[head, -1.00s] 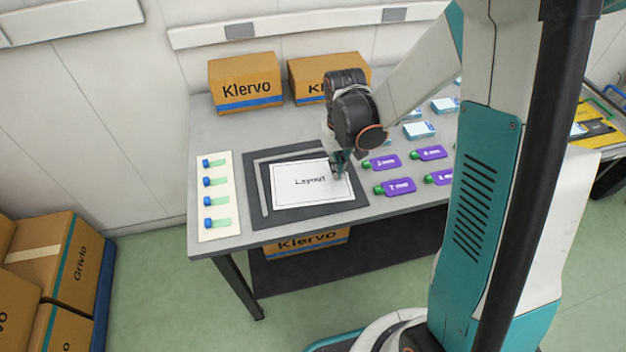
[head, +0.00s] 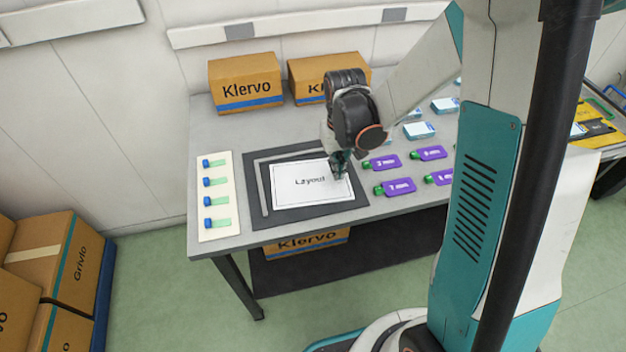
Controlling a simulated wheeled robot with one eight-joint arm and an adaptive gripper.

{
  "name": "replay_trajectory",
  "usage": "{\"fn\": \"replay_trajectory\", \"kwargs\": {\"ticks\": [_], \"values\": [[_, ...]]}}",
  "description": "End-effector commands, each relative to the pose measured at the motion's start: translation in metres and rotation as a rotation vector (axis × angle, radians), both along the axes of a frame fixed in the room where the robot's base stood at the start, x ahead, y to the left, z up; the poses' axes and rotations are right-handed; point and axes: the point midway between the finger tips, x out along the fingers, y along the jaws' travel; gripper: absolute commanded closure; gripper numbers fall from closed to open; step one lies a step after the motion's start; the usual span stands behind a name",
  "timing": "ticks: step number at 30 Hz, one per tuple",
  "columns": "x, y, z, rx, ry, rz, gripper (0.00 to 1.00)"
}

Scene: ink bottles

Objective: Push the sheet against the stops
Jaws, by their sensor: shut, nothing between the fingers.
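The white sheet (head: 300,192) marked "Layout" lies flat on a dark mat (head: 336,213) on the table. Grey stops run along the mat's left side (head: 263,190) and its far side (head: 290,153). A dark gap shows between the sheet and each stop, narrow on the left and wider at the far side. My gripper (head: 340,174) is shut and empty, pointing down at the sheet's right part near its far right corner. I cannot tell whether the fingertips touch the sheet.
A pale board (head: 216,222) with several blue-capped bottles lies left of the mat. Several purple bottles (head: 398,187) lie to the right. Cartons (head: 245,84) stand at the table's back. Bare grey table (head: 222,128) shows behind the mat.

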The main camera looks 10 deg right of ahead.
Motion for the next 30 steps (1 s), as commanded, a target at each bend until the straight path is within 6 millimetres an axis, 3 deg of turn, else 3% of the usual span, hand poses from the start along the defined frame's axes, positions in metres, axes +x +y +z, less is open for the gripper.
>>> {"fn": "replay_trajectory", "kwargs": {"ticks": [30], "values": [[0.000, 0.000, -0.018, 0.000, 0.000, 0.000, 1.00]]}}
